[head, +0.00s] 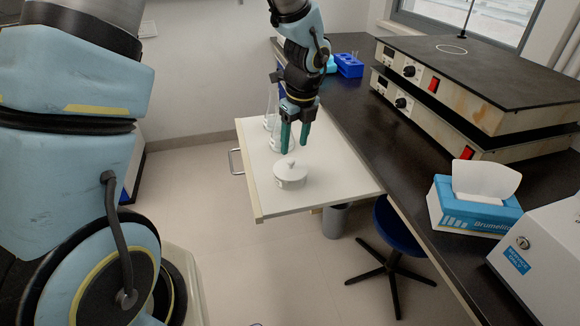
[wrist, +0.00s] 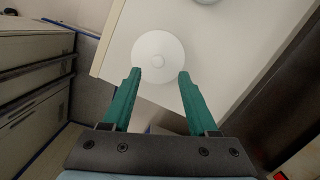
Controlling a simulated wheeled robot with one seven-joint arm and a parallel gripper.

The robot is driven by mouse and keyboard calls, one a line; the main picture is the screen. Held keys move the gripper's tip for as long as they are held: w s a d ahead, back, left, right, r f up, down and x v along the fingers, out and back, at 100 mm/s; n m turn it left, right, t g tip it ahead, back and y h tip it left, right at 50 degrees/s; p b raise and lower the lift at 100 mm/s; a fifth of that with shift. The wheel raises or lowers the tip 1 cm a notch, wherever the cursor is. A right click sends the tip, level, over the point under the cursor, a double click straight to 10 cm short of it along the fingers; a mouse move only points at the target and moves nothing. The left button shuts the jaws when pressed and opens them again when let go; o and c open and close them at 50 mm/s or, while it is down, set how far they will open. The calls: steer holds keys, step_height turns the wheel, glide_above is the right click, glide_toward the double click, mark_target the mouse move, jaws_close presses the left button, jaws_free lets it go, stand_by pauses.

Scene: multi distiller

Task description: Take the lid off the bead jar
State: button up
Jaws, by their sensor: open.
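The white bead jar (head: 291,184) stands upright on the pale pull-out board. Its white lid (head: 284,170) is on it, with a small knob on top. In the wrist view the lid (wrist: 158,43) is a white disc seen from above, its knob just beyond and between the fingertips. My gripper (head: 294,148) has green fingers and points down above the jar, apart from it. In the wrist view my gripper (wrist: 160,74) is open, with nothing between the fingers. The jar body is hidden under the lid there.
Glass flasks (head: 270,122) stand behind the jar on the board (head: 340,180). The dark bench (head: 355,115) runs along the right, with stacked hotplates (head: 465,85), a tissue box (head: 470,210) and a blue rack (head: 349,65). The board around the jar's front is clear.

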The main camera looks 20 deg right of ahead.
mark_target(291, 160)
steer(key=shift+w+a+f+p, duration=0.2)
steer(key=shift+f+p, duration=0.15)
steer(key=shift+f, duration=1)
steer(key=shift+w+a+f+p, duration=0.15)
steer(key=shift+f+p, duration=0.15)
steer(key=shift+f, duration=1.05)
steer(key=shift+d, duration=0.1)
jaws_close()
